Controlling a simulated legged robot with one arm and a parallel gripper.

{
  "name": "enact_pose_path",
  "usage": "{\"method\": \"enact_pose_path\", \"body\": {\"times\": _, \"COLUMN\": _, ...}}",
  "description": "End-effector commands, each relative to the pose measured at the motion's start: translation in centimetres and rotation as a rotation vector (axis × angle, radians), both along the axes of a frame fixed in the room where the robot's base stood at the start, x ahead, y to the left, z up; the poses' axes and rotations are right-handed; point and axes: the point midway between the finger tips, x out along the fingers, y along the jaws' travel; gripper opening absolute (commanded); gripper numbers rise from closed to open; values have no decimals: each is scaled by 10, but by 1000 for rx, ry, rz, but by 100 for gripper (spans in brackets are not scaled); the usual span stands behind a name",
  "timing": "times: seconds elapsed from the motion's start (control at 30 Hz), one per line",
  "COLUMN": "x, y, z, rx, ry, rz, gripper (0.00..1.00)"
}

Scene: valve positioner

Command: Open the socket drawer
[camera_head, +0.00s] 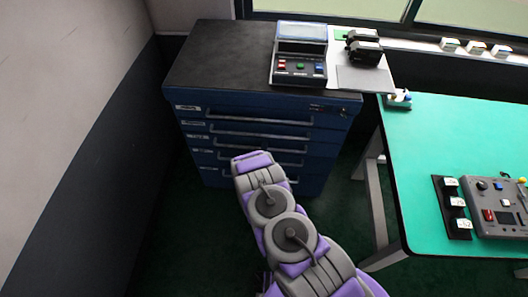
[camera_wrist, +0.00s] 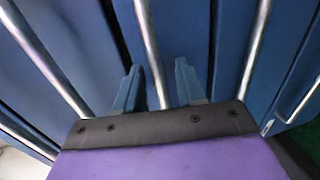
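The blue drawer cabinet (camera_head: 190,150) stands ahead of my arm, with several drawers stacked, each with a long silver handle. Its drawers look shut in the head view. Small labels are on the left of the drawer fronts, but I cannot read which one is the socket drawer. In the wrist view my gripper (camera_wrist: 157,82) is open, its two dark blue fingers apart. One silver drawer handle (camera_wrist: 150,45) runs between the fingers with space on both sides. In the head view my purple wrist hides the fingers and part of the lower drawers.
The black cabinet top (camera_head: 215,60) carries a control box (camera_head: 299,68) and a black device (camera_head: 364,48). A green table (camera_head: 420,150) with a grey control panel (camera_head: 495,205) stands at the right. A wall (camera_head: 70,110) is at the left. Dark green floor shows around the cabinet.

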Motion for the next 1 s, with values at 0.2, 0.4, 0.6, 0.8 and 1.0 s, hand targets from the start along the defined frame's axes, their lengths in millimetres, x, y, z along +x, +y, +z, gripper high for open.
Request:
{"method": "enact_pose_path", "body": {"times": 0.2, "x": 0, "y": 0, "z": 0, "rx": 0, "ry": 0, "rz": 0, "gripper": 38}}
{"method": "enact_pose_path", "body": {"times": 0.4, "x": 0, "y": 0, "z": 0, "rx": 1, "ry": -1, "rz": 0, "gripper": 19}}
{"method": "enact_pose_path", "body": {"times": 0.6, "x": 0, "y": 0, "z": 0, "rx": 0, "ry": 1, "rz": 1, "gripper": 0}}
{"method": "enact_pose_path", "body": {"times": 0.8, "x": 0, "y": 0, "z": -1, "rx": 0, "ry": 2, "rz": 1, "gripper": 0}}
{"method": "enact_pose_path", "body": {"times": 1.0, "x": 0, "y": 0, "z": -2, "rx": -1, "ry": 4, "rz": 1, "gripper": 0}}
